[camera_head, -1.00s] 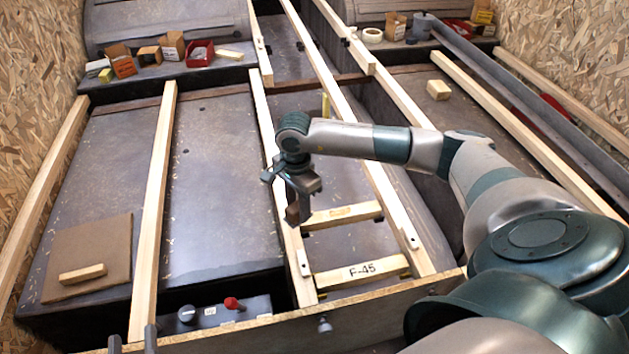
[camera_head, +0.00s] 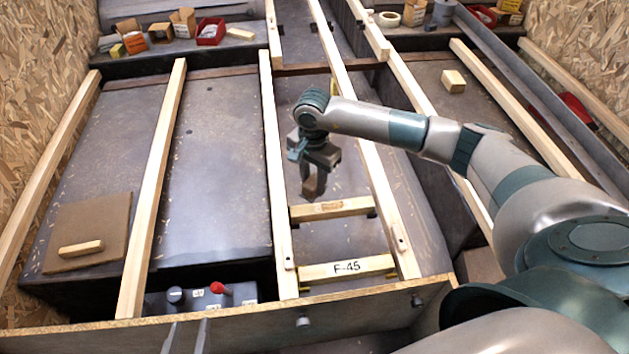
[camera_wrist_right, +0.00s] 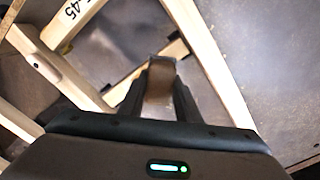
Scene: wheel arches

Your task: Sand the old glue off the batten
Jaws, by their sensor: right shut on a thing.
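My right gripper (camera_head: 314,188) is shut on a small brown block (camera_head: 313,183), which also shows between the fingers in the right wrist view (camera_wrist_right: 160,84). It hangs over the gap between two long rails, just behind a short pale wooden batten (camera_head: 352,206). That batten has a small darker amber patch near its middle, possibly old glue. I cannot tell whether the block touches anything. A second short crosspiece (camera_head: 316,274), marked F-45, lies nearer. My left gripper (camera_head: 187,338) shows only as two separated fingertips at the bottom edge, open with nothing visible between them.
Long wooden rails (camera_head: 277,170) flank the gap. A brown board (camera_head: 110,220) with a wood piece (camera_head: 82,248) lies at left. A red knob (camera_head: 220,288) stands near the front plank (camera_head: 235,314). Cartons and a red bin (camera_head: 211,31) stand at the back. Open grey surface lies at left.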

